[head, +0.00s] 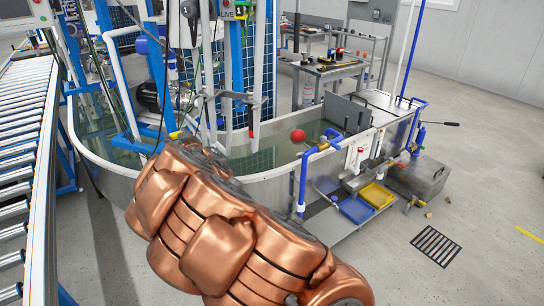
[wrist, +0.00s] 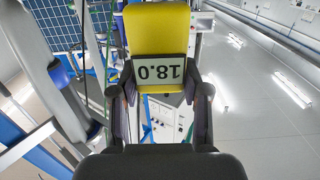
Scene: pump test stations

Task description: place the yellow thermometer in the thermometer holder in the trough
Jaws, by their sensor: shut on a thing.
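The yellow thermometer (wrist: 158,35) has a display reading 18.0, upside down in the wrist view. My gripper (wrist: 160,88) is shut on it, one dark finger on each side of the display. The trough (head: 275,190) is a grey metal tank with water, beyond and below my arm. I cannot identify the thermometer holder with certainty among the pipes and brackets there.
Blue posts and pipes rise from the trough's left half. A red ball (head: 298,135) sits at the water. Blue piping (head: 304,180) is at the trough's near right edge. A roller conveyor (head: 22,150) runs along the left. The floor at right is mostly open.

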